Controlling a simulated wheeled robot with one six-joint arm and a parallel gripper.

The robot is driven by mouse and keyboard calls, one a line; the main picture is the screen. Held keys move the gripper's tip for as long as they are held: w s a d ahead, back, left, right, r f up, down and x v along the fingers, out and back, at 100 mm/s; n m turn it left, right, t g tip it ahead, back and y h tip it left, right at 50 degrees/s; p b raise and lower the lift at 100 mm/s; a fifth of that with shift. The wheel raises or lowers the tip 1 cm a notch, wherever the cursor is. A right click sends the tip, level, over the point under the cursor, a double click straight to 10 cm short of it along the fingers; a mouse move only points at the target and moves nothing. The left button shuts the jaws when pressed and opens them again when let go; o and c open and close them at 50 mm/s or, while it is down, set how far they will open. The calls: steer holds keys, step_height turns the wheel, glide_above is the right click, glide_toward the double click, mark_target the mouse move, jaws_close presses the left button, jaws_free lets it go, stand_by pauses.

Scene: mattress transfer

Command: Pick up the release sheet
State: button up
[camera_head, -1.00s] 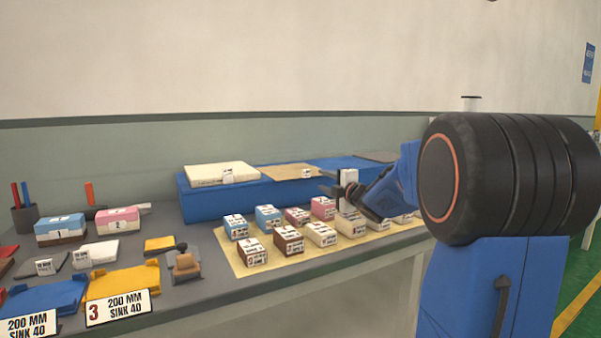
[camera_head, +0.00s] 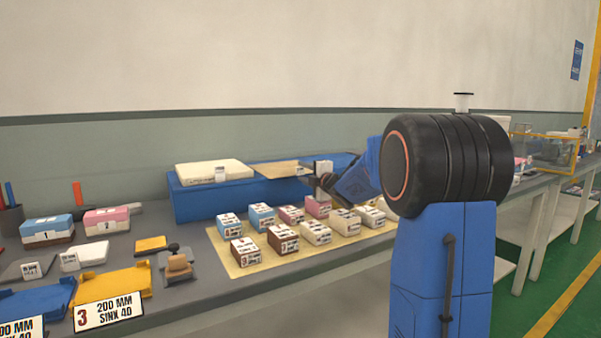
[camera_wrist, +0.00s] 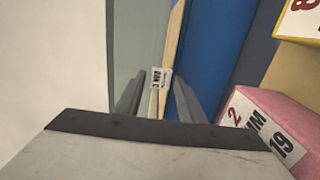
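The release sheet appears to be the thin tan sheet (camera_head: 277,168) lying on top of the blue block (camera_head: 200,203). It has a small white label tag (camera_head: 301,171) at its front right. In the wrist view the sheet (camera_wrist: 174,42) shows nearly edge-on as a tan strip, with the tag (camera_wrist: 160,77) at its near end. My gripper (camera_head: 307,179) is beside the tag end of the sheet. In the wrist view the two dark fingers of my gripper (camera_wrist: 159,95) stand apart, with the tag showing between them. I see no contact with the sheet.
A cream mattress-like slab (camera_head: 212,172) lies left of the sheet on the block. Several labelled small blocks stand on a yellow mat (camera_head: 232,262) below my gripper, including a pink one (camera_wrist: 265,125). Trays and tools, including a yellow tray (camera_head: 118,282), fill the left of the bench.

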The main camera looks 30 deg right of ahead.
steer(key=shift+w, duration=0.75)
steer(key=shift+c, duration=0.2)
steer(key=c, duration=0.8)
step_height(320, 180, up, 3)
steer(key=shift+f, duration=0.2)
steer(key=shift+s, duration=0.1)
